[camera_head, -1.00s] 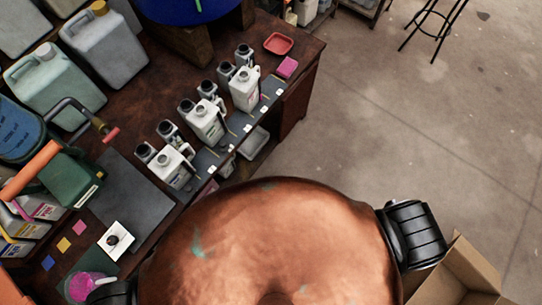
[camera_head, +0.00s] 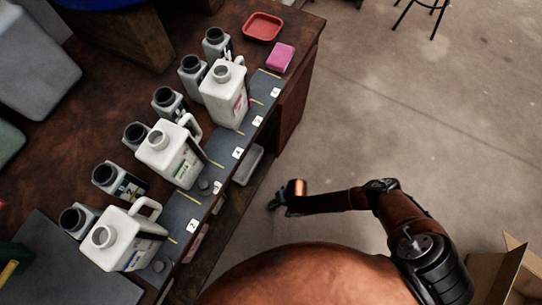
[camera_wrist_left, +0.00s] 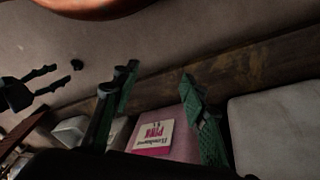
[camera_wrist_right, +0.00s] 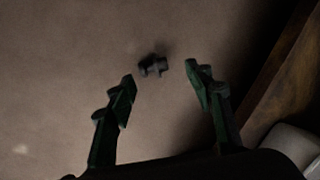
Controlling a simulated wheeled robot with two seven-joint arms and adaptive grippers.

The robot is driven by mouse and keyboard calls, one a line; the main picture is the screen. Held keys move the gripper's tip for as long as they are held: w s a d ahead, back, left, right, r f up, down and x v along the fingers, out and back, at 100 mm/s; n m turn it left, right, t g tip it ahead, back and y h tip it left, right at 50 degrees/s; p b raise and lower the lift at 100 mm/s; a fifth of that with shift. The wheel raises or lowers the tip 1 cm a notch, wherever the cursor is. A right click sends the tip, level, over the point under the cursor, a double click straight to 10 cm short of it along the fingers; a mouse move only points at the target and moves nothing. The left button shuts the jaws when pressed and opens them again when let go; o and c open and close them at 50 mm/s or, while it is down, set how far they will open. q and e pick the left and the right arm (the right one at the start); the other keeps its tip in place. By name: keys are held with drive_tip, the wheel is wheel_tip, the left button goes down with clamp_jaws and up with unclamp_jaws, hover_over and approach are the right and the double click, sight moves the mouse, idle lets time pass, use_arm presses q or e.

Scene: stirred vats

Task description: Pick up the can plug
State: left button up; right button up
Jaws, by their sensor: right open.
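A small dark can plug (camera_wrist_right: 153,66) lies on the concrete floor in the right wrist view. It appears beyond and between my right fingertips (camera_wrist_right: 160,78), apart from them. My right gripper is open and empty; in the head view (camera_head: 282,203) it is low beside the bench's front edge. A small dark piece, likely the same plug, shows in the left wrist view (camera_wrist_left: 77,64). My left gripper (camera_wrist_left: 160,82) is open there, with a pink box (camera_wrist_left: 160,130) beyond its fingers; the head view does not show it.
White cans (camera_head: 170,152) and several dark-necked grey bottles (camera_head: 165,101) line the bench. Small dark round pieces (camera_head: 203,184) sit on the numbered grey strip. A red dish (camera_head: 263,27) and pink block (camera_head: 279,57) are at the far end. A cardboard box (camera_head: 510,275) stands right; floor between is clear.

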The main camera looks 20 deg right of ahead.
drive_tip(key=b+x, duration=0.1)
drive_tip(key=x, duration=0.2)
drive_tip(key=shift+s+b, duration=0.15)
drive_tip(key=shift+b, duration=0.2)
drive_tip(key=shift+f, duration=0.25)
drive_tip(key=f+b, duration=0.2)
drive_tip(key=w+f+b, duration=0.1)
drive_tip(key=f+b, duration=0.1)
drive_tip(key=shift+a+f, duration=0.1)
drive_tip(key=shift+f, duration=0.1)
use_arm(q)
drive_tip(key=w+d+f+t, duration=0.3)
drive_tip(key=w+f+t, duration=0.1)
drive_tip(key=f, duration=0.4)
drive_tip(key=shift+w+f+h, duration=0.35)
drive_tip(key=shift+w+h, duration=0.05)
drive_tip(key=shift+w, duration=0.3)
use_arm(e)
drive_tip(key=shift+w+a+f, duration=0.15)
drive_tip(key=shift+f, duration=0.1)
drive_tip(key=shift+c, duration=0.7)
drive_tip(key=c, duration=0.6)
drive_tip(key=shift+r, duration=0.1)
